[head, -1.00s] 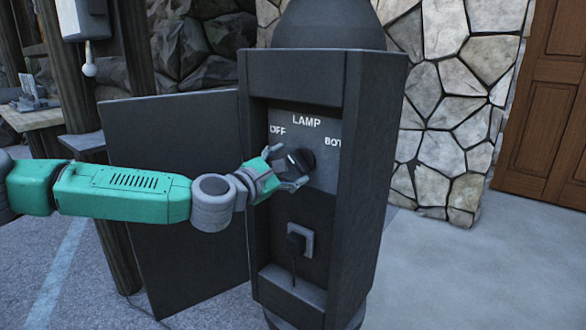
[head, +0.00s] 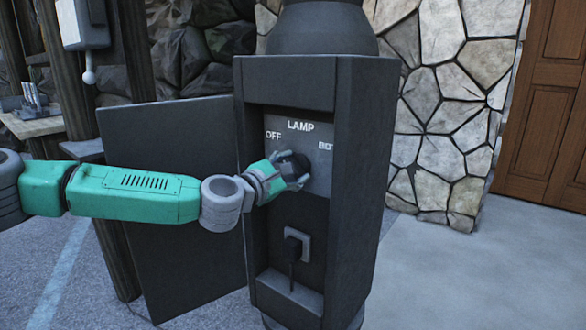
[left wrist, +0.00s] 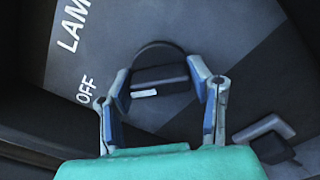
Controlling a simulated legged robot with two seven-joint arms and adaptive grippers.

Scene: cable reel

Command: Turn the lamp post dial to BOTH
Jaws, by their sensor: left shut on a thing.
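The dark round lamp dial (head: 297,162) sits on the grey panel (head: 318,163) inside the post, under the word LAMP. OFF is at the upper left of the dial and BOTH, partly cut off by the housing edge, is at the upper right. My left gripper (head: 298,176) is shut on the dial's raised bar. In the left wrist view, the fingers (left wrist: 163,97) stand at both ends of the dial's bar (left wrist: 160,77). A white mark on the bar lies on its left half there, toward the lettered side. My right gripper is not in view.
The post's housing (head: 358,190) walls in the panel on both sides, and its open door (head: 175,210) stands at the left behind my arm. A black plug (head: 293,245) sits in a socket below the dial. Open ground lies to the right, before a stone wall (head: 445,110).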

